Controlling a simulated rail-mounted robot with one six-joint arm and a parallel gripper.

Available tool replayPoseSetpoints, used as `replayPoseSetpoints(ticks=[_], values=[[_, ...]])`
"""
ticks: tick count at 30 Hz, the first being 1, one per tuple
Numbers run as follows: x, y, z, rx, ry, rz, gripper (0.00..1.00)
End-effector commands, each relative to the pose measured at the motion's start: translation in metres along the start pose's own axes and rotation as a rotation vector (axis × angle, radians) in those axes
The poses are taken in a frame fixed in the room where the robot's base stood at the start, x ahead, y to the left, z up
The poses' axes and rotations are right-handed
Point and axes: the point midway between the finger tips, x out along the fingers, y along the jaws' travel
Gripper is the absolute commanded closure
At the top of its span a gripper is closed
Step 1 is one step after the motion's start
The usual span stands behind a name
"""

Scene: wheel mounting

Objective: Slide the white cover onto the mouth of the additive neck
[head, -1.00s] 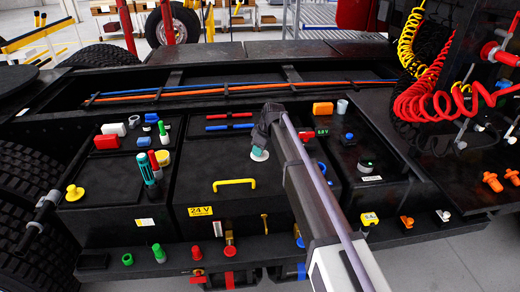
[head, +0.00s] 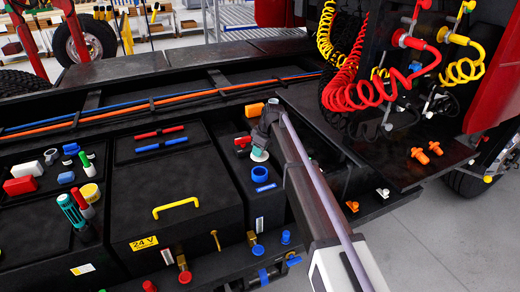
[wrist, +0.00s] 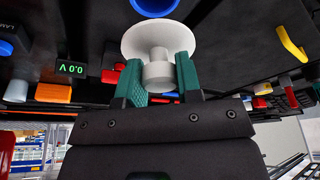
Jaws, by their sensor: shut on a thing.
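My gripper (wrist: 160,80) is shut on the white cover (wrist: 158,42), its green fingers on either side of the cover's narrow stem. The cover's wide disc points away from the fingers. In the head view the white cover (head: 260,155) shows small below my gripper (head: 260,143), over the black box on the right. A blue round neck (head: 260,174), likely the additive neck, stands on that box just below the cover in the picture. In the wrist view a blue rim (wrist: 153,6) shows just past the disc, partly cut off. The cover appears apart from it.
A red part (head: 242,142) and an orange block (head: 254,110) stand close behind my gripper. A black box with a yellow handle (head: 175,207) is to the left. Red coiled hoses (head: 350,85) hang at the right.

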Motion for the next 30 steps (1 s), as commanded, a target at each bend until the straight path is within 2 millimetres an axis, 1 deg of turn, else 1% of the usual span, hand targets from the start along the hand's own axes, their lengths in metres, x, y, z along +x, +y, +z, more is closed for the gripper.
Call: replayPoseSetpoints(ticks=[1, 9, 13, 17, 30], values=[[0.007, 0.000, 0.002, 0.000, 0.000, 0.000, 0.96], [0.038, 0.000, 0.012, 0.000, 0.000, 0.000, 0.96], [0.050, 0.000, 0.015, 0.000, 0.000, 0.000, 0.96], [0.054, 0.000, 0.017, 0.000, 0.000, 0.000, 0.96], [0.053, 0.000, 0.016, 0.000, 0.000, 0.000, 0.96]])
